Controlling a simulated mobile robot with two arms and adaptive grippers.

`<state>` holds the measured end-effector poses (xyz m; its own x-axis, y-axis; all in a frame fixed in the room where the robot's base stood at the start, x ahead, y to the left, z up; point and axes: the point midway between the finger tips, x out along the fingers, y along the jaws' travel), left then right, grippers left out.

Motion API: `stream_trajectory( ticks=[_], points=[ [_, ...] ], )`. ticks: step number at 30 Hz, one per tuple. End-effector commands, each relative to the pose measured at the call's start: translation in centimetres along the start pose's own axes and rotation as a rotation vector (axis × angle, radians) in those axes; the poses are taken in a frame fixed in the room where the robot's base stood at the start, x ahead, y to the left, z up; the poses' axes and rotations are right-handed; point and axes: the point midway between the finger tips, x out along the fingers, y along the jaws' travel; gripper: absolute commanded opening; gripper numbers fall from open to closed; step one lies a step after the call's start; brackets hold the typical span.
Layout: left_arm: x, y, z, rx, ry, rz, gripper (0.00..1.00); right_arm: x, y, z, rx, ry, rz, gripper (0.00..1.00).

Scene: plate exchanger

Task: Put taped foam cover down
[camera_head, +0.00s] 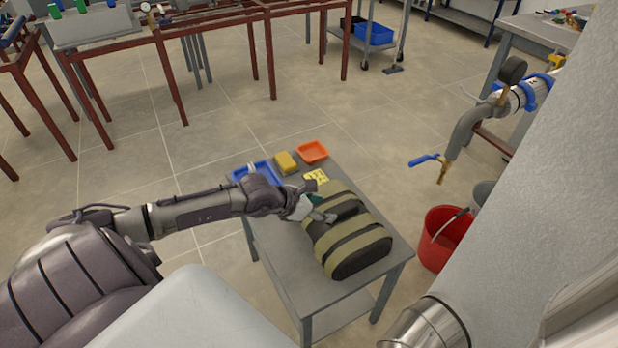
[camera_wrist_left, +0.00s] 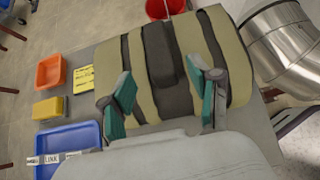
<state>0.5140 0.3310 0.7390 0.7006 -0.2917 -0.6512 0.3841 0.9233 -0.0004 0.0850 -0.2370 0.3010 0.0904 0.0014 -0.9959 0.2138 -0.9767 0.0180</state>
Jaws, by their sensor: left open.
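The taped foam cover (camera_head: 348,236) is a dark pad with wide khaki bands. It lies on the small grey table (camera_head: 290,262), and in the left wrist view the cover (camera_wrist_left: 225,58) fills the middle. My left gripper (camera_head: 318,212) is at the cover's left side, above it. In the left wrist view the left gripper (camera_wrist_left: 168,100) has its two green-padded fingers spread apart over the cover, with a dark raised strip of the cover between them. Whether the fingers touch the cover is unclear. My right gripper is not in view.
On the table's far end are a blue tray (camera_head: 240,174), a yellow sponge-like block (camera_head: 286,162), an orange tray (camera_head: 312,152) and a yellow marked card (camera_head: 316,177). A red bucket (camera_head: 446,240) stands right of the table.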

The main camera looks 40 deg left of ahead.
Motion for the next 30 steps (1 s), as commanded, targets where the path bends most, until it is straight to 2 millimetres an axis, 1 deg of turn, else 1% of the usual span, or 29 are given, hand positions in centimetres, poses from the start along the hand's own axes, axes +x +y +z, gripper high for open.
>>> stream_trajectory(
  ticks=[1,4,6,10,15,30],
  points=[
    [-1.3,0.0,-0.2,0.003,0.005,0.000,0.62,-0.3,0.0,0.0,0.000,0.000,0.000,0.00],
    [-3.3,-0.1,-0.1,0.004,0.005,-0.002,0.62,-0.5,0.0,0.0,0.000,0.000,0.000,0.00],
    [-4.3,0.0,-0.2,0.000,0.005,0.000,0.62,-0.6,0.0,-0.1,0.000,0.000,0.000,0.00],
    [-5.5,0.0,-0.1,0.000,0.001,0.000,0.62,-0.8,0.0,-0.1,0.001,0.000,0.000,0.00],
    [-6.0,0.0,0.0,0.000,-0.001,-0.001,0.62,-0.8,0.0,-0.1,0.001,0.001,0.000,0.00],
    [-6.0,0.0,0.0,0.000,-0.001,-0.001,0.62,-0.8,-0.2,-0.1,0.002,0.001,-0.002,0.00]
  ],
)
